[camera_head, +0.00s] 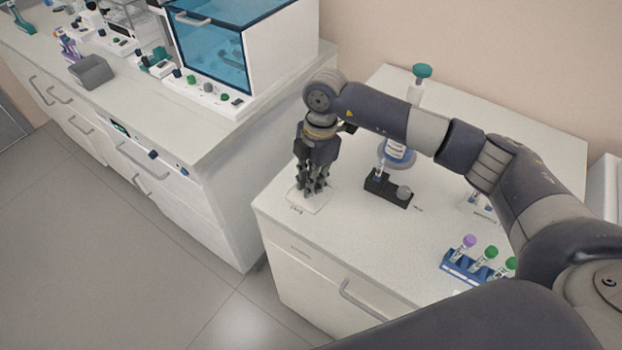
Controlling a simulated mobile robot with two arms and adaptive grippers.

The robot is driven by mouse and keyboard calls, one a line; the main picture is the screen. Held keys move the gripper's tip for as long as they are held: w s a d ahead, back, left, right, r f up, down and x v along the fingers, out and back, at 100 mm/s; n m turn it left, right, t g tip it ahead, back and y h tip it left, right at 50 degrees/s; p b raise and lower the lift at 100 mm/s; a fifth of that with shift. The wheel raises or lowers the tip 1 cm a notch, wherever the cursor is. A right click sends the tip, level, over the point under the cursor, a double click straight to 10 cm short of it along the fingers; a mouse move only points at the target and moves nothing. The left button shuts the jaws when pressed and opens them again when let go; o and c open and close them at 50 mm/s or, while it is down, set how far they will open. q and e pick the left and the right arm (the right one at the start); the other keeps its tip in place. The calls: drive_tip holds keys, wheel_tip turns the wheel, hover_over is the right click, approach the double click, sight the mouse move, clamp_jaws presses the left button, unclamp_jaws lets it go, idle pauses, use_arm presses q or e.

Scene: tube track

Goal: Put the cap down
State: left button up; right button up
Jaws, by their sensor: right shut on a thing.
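My right gripper (314,188) points straight down over a small white pad (321,201) near the front left corner of the white table. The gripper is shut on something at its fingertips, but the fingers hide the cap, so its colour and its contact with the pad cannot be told. A black holder (388,191) stands just to the right of the gripper, with a grey round knob and a slim tube upright in it. My left gripper is not in view.
A blue rack (462,268) with purple- and green-capped tubes stands at the table's front right. A gap separates the table from the left counter (215,140).

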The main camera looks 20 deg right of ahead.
drive_tip(key=shift+f, duration=0.15)
drive_tip(key=o, duration=0.7)
drive_tip(key=shift+r, duration=0.45)
drive_tip(key=r+b, duration=0.1)
drive_tip(key=r, duration=0.2)
drive_tip(key=d+r+b, duration=0.1)
drive_tip(key=r, duration=0.3)
drive_tip(key=r+b, duration=0.1)
drive_tip(key=r, duration=0.3)
drive_tip(key=shift+w+d+r, duration=0.2)
drive_tip(key=shift+w+d, duration=0.05)
drive_tip(key=shift+d, duration=0.05)
